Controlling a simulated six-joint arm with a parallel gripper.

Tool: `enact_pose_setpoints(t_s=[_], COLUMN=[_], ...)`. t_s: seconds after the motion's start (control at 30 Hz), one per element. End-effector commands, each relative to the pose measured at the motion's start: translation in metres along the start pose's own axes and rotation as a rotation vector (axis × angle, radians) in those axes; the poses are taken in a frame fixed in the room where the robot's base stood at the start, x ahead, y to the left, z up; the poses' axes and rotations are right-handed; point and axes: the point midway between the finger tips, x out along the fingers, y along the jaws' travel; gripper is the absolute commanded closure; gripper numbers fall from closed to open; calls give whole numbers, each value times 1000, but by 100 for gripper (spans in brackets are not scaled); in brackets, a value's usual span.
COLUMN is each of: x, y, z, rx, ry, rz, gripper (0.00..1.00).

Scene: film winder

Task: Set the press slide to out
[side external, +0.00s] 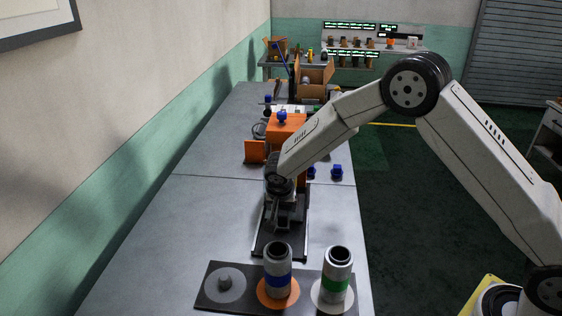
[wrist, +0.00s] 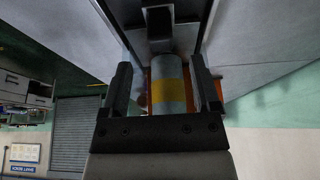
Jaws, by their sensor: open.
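The press slide is a dark narrow track with pale rails (side external: 260,235) on the bench, running out from the orange machine (side external: 287,124). My gripper (side external: 286,215) is low over this track, in front of the machine. In the wrist view my two dark fingers (wrist: 165,88) are apart, with a grey cylinder with a yellow band (wrist: 170,92) showing between them. Gaps show on both sides of the cylinder. A dark block (wrist: 159,24) sits between the rails beyond it. My wrist hides the slide's inner end in the side view, so its exact position cannot be told.
A dark plate (side external: 211,297) at the front of the bench carries a blue-banded cylinder (side external: 278,268) and a green-banded cylinder (side external: 338,275); its left round spot has no cylinder. Blue knobs (side external: 337,170) stand right of the machine. The bench's left side is clear.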

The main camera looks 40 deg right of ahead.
Motion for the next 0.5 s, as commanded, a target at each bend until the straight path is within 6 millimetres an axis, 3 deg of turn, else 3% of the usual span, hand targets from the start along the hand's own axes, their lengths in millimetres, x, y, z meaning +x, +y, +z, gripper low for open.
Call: enact_pose_setpoints(t_s=[0.37, 0.4, 0.5], x=[-6, -6, -7], y=[0, 0, 0], z=[0, 0, 0], rx=[0, 0, 0], ry=[0, 0, 0], rz=[0, 0, 0], gripper=[21, 24, 56])
